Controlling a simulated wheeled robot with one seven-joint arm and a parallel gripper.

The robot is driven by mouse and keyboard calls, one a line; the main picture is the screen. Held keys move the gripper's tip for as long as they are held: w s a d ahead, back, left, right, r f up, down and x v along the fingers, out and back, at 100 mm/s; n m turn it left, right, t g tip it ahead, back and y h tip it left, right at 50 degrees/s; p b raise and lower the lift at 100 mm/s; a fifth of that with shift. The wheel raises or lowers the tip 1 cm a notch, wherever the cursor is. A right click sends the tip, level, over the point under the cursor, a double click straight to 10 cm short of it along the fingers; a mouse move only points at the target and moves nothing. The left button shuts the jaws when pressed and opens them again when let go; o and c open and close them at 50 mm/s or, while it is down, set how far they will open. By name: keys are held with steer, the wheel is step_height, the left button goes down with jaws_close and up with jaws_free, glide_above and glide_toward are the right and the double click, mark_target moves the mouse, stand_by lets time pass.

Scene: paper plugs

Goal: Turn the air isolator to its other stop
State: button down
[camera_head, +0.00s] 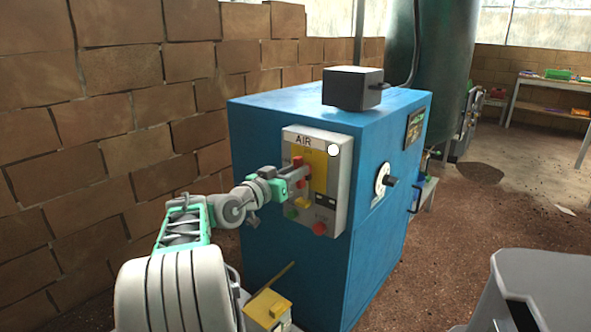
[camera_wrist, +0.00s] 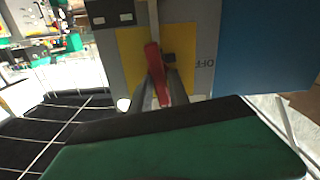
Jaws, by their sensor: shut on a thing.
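The air isolator is a red handle (camera_head: 298,161) on a yellow plate (camera_head: 319,172), set in a pale grey panel (camera_head: 341,190) marked AIR on the blue cabinet's front. My gripper (camera_head: 301,173) reaches the panel from the left and is shut on the handle. In the wrist view the red handle (camera_wrist: 155,70) runs down between the two fingers of my gripper (camera_wrist: 160,88), slightly tilted. My gripper hides part of the handle in the head view.
A green button (camera_head: 291,212) and a red button (camera_head: 320,229) sit low on the panel, below my gripper. A round white dial (camera_head: 382,180) with a dark knob is on the cabinet's right side. A brick wall (camera_head: 120,130) stands close on the left.

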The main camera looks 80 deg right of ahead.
steer(key=shift+w+d+f+n+p, duration=0.1)
steer(key=shift+f+n+p, duration=0.05)
steer(key=shift+n+p, duration=2.5)
steer(key=shift+w+f+n+p, duration=0.15)
steer(key=shift+n+p, duration=2.4)
steer(key=shift+n, duration=0.2)
steer(key=shift+w+d+f+n+p, duration=0.1)
steer(key=shift+f+n+p, duration=0.05)
steer(key=shift+n+p, duration=2.5)
steer(key=shift+f+n, duration=0.1)
steer(key=shift+n, duration=0.15)
steer(key=c, duration=1.4)
jaws_free()
steer(key=shift+o, duration=0.2)
steer(key=shift+a, duration=0.1)
steer(key=v, duration=0.7)
steer(key=shift+w+a, duration=0.25)
steer(key=shift+a, duration=0.1)
